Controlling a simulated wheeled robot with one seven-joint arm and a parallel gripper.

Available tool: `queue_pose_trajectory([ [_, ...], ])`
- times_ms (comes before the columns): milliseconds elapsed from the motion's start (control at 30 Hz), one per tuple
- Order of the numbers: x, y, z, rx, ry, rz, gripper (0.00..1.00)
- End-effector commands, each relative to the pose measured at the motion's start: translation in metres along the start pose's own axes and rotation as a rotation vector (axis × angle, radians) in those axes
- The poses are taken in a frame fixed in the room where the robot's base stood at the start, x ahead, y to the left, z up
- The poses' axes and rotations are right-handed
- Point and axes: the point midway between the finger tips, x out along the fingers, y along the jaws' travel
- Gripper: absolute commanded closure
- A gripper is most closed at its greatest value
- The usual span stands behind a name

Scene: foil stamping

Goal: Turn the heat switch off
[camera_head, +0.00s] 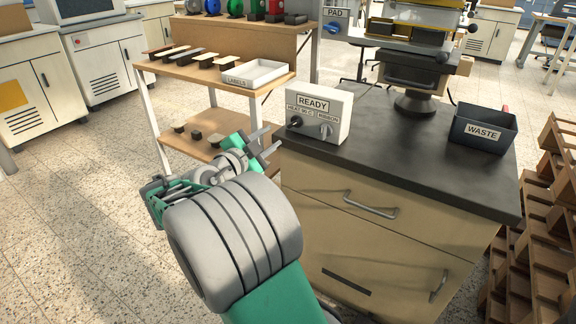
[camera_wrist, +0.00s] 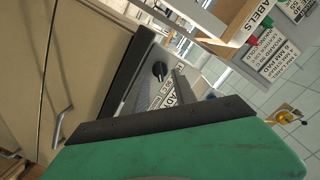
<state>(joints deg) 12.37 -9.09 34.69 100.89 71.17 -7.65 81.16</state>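The white control box (camera_head: 322,116) stands on the left end of the dark bench top. Its front reads READY, HEAT 90 C and RIBBON. The black heat switch (camera_head: 296,122) is under the HEAT label, and a grey ribbon knob (camera_head: 327,130) is to its right. My gripper (camera_head: 269,140) is just left of the box, its fingers apart and empty. In the wrist view the black heat switch (camera_wrist: 160,71) shows between the fingers, ahead of them and not visibly touched. The box's READY label is partly hidden by a finger there.
The bench's drawer front (camera_head: 370,206) is below the box. A black WASTE bin (camera_head: 483,129) and the stamping press (camera_head: 415,80) stand on the bench. A shelf with a LABELS tray (camera_head: 257,76) is behind my gripper. Wooden pallets (camera_head: 550,215) are at right.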

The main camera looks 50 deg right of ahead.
Motion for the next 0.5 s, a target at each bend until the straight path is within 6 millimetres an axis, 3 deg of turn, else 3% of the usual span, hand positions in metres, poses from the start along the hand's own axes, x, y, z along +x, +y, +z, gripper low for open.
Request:
queue_pose_trajectory([
  [33,0.006,0.013,0.007,0.026,0.040,-0.016,0.67],
  [233,0.021,0.009,-0.004,0.063,0.089,-0.038,0.67],
  [500,0.071,0.007,-0.009,0.061,0.087,-0.037,0.67],
])
